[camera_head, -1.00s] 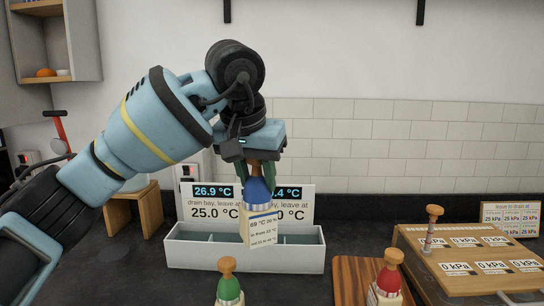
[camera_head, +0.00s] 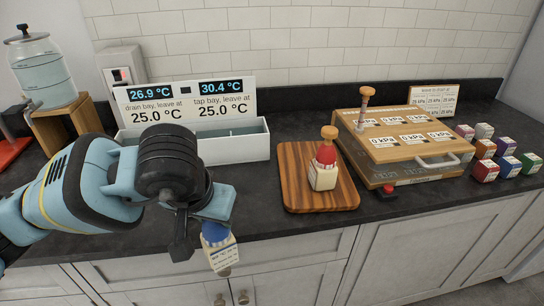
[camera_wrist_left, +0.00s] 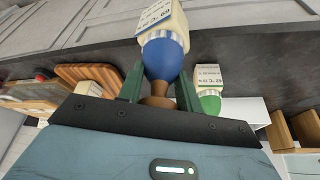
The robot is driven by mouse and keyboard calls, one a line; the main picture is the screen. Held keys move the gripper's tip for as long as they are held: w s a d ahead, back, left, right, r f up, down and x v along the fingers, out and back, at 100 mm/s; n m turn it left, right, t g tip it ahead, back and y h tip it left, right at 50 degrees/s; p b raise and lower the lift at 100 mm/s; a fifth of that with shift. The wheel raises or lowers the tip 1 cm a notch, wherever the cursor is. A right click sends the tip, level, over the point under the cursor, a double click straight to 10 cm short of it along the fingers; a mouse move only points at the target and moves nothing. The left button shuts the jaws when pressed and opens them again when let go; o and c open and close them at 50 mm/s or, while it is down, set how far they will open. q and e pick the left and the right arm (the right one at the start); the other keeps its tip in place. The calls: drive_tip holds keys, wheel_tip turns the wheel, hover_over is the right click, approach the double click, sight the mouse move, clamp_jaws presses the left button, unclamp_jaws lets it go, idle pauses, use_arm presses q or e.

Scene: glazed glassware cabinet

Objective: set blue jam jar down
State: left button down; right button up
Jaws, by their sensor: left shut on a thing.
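The blue jam jar (camera_head: 220,250) has a blue top and a pale labelled body. My left gripper (camera_head: 208,222) is shut on its brown knob, which shows between the green fingers (camera_wrist_left: 158,88) in the left wrist view. There the jar (camera_wrist_left: 164,45) hangs from the fingers. In the head view it is tilted and appears in front of the counter's front edge, apart from any surface. A green jar (camera_wrist_left: 208,88) stands on the counter in the wrist view; my arm hides it in the head view. My right gripper is not in view.
A red jar (camera_head: 325,170) stands on a striped wooden board (camera_head: 290,180). Behind is a white divided tray (camera_head: 240,147) with temperature displays. A wooden gauge box (camera_head: 385,150) and several small coloured blocks (camera_head: 505,147) are at right. Dark counter (camera_head: 262,215) is bare before the board.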

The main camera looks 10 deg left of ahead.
use_arm(q)
drive_tip(key=s+a+f+n, duration=0.1)
drive_tip(key=s+a+f, duration=0.1)
drive_tip(key=a, duration=0.5)
drive_tip(key=shift+s+f, duration=0.35)
drive_tip(key=shift+f, duration=0.35)
drive_tip(key=shift+w+d, duration=0.1)
drive_tip(key=shift+d, duration=0.05)
